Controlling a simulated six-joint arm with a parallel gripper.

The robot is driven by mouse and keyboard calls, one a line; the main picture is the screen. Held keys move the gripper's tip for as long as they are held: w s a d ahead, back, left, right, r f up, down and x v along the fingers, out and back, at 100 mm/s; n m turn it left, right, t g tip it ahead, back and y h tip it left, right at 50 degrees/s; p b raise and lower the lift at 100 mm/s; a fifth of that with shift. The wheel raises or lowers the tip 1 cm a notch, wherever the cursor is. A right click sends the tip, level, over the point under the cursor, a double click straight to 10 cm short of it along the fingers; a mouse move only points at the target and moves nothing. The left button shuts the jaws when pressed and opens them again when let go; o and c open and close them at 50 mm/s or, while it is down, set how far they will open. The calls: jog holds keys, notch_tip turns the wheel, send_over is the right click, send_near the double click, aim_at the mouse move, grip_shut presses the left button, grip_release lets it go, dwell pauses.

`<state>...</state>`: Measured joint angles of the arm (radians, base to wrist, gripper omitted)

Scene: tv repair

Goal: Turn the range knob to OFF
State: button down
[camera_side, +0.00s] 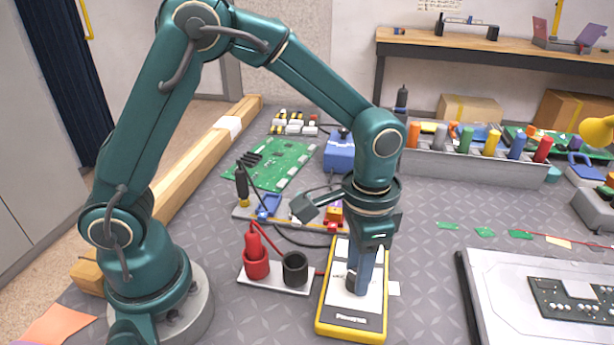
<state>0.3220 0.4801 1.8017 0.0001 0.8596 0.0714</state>
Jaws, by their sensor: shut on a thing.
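A yellow-edged multimeter (354,329) with a pale face lies on the dark mat in front of my arm. My gripper (357,288) points straight down over the middle of its face. It is shut on the range knob, which is mostly hidden by the fingers. The knob's pointer and the range markings, including OFF, cannot be read from here.
Left of the meter is a plate (270,280) with a red holder (256,262) and a black holder (295,268). A large panel (490,300) lies at the right.

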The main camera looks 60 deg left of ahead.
jog(key=c, duration=0.5)
grip_release()
jog(key=shift+r, duration=0.1)
jog(key=shift+r, duration=2.5)
